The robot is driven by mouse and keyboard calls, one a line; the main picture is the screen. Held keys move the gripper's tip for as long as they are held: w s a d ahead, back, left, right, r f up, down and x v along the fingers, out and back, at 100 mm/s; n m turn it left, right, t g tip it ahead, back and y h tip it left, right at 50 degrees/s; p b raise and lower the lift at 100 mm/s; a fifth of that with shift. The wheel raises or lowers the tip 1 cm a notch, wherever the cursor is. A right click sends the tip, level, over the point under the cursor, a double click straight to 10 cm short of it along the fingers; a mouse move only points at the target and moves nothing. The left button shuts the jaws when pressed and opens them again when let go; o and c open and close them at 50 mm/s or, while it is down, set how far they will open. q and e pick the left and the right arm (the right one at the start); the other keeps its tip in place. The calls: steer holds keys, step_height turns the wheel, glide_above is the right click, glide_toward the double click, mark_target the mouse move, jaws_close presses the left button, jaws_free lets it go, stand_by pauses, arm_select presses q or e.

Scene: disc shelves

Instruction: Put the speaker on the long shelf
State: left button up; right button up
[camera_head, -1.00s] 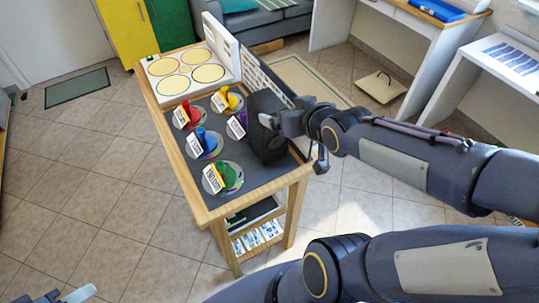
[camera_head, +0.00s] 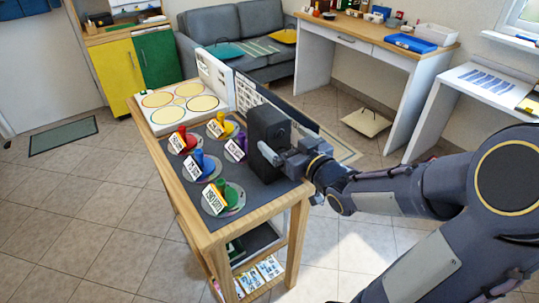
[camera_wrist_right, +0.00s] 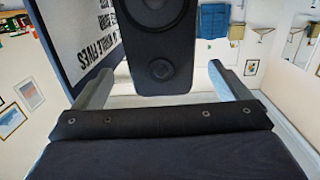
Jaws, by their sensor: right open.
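The speaker (camera_head: 267,128) is a tall black box standing upright on the dark top of the wooden table (camera_head: 249,216), near its right edge. My right gripper (camera_head: 277,152) is open at the speaker's right side. In the right wrist view the speaker (camera_wrist_right: 160,45) shows its round drivers and stands between the two spread fingers (camera_wrist_right: 163,82), with gaps on both sides. My left gripper is out of view. I cannot tell which surface is the long shelf; a white shelf unit (camera_head: 436,118) stands at the far right.
Several coloured pegs on discs with labels, such as the green one (camera_head: 228,194), stand left of the speaker. A white tray with yellow circles (camera_head: 154,119) lies behind them. A black-and-white panel (camera_head: 250,97) stands behind the speaker.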

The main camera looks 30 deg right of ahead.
steer(key=shift+w+a+f+t+y+b, duration=0.1)
steer(key=shift+f+t+y+b, duration=0.25)
steer(key=shift+f, duration=0.25)
steer(key=w, duration=0.7)
steer(key=shift+w+a+r+p, duration=0.2)
steer(key=shift+w+r+p, duration=0.15)
steer(key=shift+c, duration=0.4)
steer(key=c, duration=1.7)
steer(key=shift+r, duration=0.15)
jaws_close()
